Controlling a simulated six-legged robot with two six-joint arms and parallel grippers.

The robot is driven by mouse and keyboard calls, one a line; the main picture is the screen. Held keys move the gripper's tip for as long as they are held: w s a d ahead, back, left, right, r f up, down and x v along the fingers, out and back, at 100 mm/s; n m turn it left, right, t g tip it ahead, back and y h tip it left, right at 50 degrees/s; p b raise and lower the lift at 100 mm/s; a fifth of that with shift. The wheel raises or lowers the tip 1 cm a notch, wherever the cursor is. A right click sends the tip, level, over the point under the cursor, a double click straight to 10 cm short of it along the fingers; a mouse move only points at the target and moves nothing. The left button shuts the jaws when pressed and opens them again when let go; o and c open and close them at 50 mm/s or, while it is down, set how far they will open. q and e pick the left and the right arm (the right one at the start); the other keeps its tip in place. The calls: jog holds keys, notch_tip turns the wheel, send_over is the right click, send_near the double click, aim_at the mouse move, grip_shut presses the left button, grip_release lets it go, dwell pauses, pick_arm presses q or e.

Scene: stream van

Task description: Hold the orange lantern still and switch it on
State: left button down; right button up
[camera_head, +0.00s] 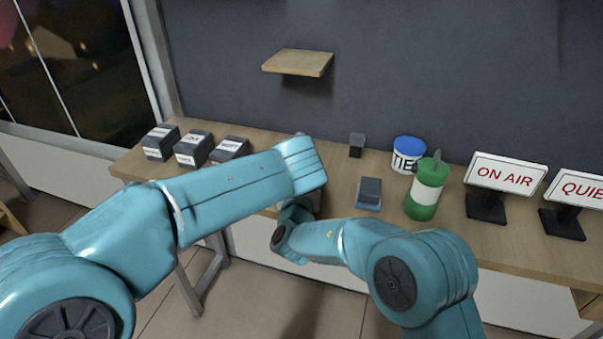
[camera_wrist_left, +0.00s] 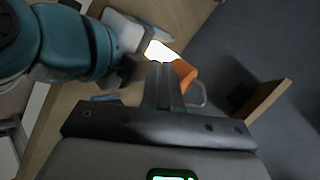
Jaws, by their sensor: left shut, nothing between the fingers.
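The orange lantern (camera_wrist_left: 185,74) shows in the left wrist view, with a wire handle and a bright, glowing panel. In the head view I cannot see it; my arms cover that part of the bench. My left gripper (camera_wrist_left: 163,72) is shut and empty, its tips right by the lantern's glowing part; I cannot tell whether they touch it. My right arm comes in at the upper left of the wrist view. Its pale gripper (camera_wrist_left: 126,34) is beside the lantern's glowing part, and its grip is not clear.
On the wooden bench (camera_head: 335,205) stand labelled dark boxes (camera_head: 193,149), a small black block (camera_head: 357,146), a dark block on a blue pad (camera_head: 369,190), a blue-lidded tub (camera_head: 407,155), a green bottle (camera_head: 426,189) and an ON AIR sign (camera_head: 504,176). A shelf (camera_head: 298,62) juts above.

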pick_arm(q)
jog(key=s+a, duration=0.1)
jog(key=s, duration=0.4)
jog(key=shift+s+a, duration=0.4)
pick_arm(e)
jog(key=o, duration=1.2)
